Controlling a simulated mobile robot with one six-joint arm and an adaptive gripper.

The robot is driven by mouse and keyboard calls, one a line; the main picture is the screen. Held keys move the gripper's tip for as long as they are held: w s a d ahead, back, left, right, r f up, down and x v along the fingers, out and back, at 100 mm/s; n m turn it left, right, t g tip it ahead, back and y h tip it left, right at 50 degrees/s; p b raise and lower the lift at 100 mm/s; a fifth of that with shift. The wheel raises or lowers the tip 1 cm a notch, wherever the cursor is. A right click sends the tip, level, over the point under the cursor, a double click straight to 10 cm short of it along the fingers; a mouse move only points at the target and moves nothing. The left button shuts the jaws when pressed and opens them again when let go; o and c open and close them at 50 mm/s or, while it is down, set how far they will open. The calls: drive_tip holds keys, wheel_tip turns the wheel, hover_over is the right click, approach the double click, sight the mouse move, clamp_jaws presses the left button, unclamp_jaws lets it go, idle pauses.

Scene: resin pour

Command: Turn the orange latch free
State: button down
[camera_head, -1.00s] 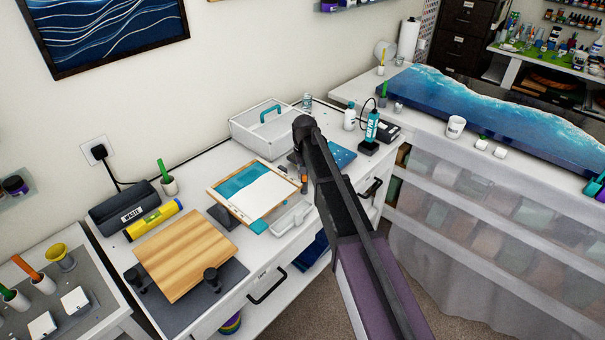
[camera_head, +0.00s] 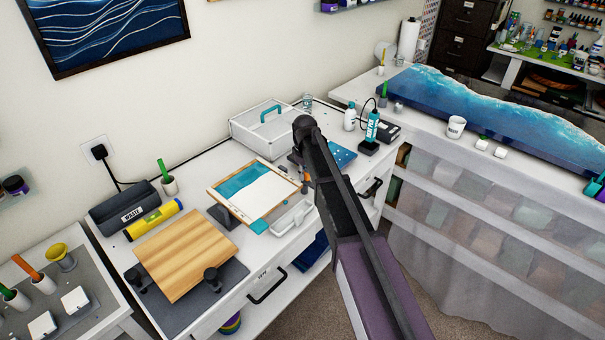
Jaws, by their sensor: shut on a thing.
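My arm reaches over the white workbench, and my gripper (camera_head: 304,184) is low beside the right edge of the clipboard-like board. The gripper is small and dark, and partly hidden by my own arm. It is shut on what looks like the orange latch (camera_head: 306,170), a tiny orange patch at the fingers. The latch's shape and its exact turn angle are too small to tell. What the latch is fixed to is mostly hidden behind my arm.
A tilted board with a teal and white sheet (camera_head: 265,190) stands left of the gripper, with a pale tray (camera_head: 291,217) in front. A teal bottle (camera_head: 372,127) stands to the right. A wooden board (camera_head: 186,255) lies farther left.

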drive_tip(key=shift+w, duration=0.1)
idle(0.4)
drive_tip(key=c, duration=0.6)
unclamp_jaws()
drive_tip(key=shift+s+d, duration=0.1)
drive_tip(key=shift+s, duration=0.1)
drive_tip(key=s+d+m, duration=1)
drive_tip(key=s+d, duration=1.2)
drive_tip(key=s, duration=0.4)
drive_tip(key=shift+w, duration=0.1)
